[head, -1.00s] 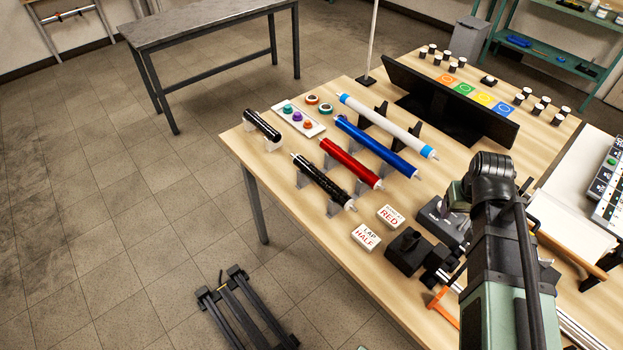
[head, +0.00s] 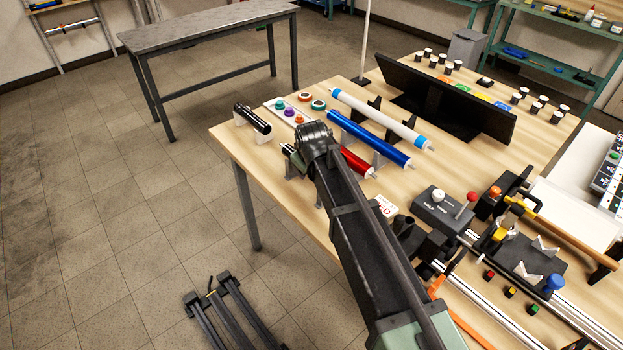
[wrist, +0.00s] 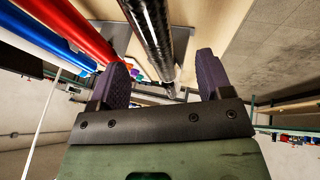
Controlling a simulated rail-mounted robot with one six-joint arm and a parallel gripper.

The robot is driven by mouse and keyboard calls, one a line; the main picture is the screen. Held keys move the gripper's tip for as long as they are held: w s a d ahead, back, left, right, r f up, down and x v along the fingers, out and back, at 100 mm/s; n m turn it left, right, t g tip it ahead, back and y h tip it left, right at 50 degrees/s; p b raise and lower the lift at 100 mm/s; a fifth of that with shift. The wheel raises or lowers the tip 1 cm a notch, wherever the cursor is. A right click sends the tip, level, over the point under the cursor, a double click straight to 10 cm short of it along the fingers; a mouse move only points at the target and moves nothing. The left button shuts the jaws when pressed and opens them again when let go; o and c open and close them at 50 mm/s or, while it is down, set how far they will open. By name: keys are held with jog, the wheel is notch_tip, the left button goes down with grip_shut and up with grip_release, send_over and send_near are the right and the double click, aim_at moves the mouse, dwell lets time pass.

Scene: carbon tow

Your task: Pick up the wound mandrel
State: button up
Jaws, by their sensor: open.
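The wound mandrel is a dark, glossy black patterned rod. In the head view my arm hides most of it, and only its far left end (head: 290,152) shows beside my wrist. In the wrist view the black rod (wrist: 152,28) runs lengthwise between the two purple-grey fingers of my gripper (wrist: 162,75). The fingers are spread apart, with a gap to the rod on both sides in the picture. I cannot tell how far the rod is from the fingertips in depth. My gripper is hidden in the head view.
A red tube (head: 357,163) lies close beside the wound mandrel, then a blue tube (head: 370,138) and a white tube (head: 383,118). A short black cylinder (head: 252,119) sits at the table's left edge. A black panel (head: 450,100) stands behind. A winding rig (head: 480,245) fills the right.

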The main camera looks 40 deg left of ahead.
jog(key=b+x, duration=0.4)
jog(key=x, duration=0.2)
jog(key=shift+w+d, duration=0.1)
jog(key=shift+w, duration=0.05)
jog(key=shift+d+r, duration=0.1)
jog(key=shift+r, duration=0.1)
jog(key=c, duration=1.2)
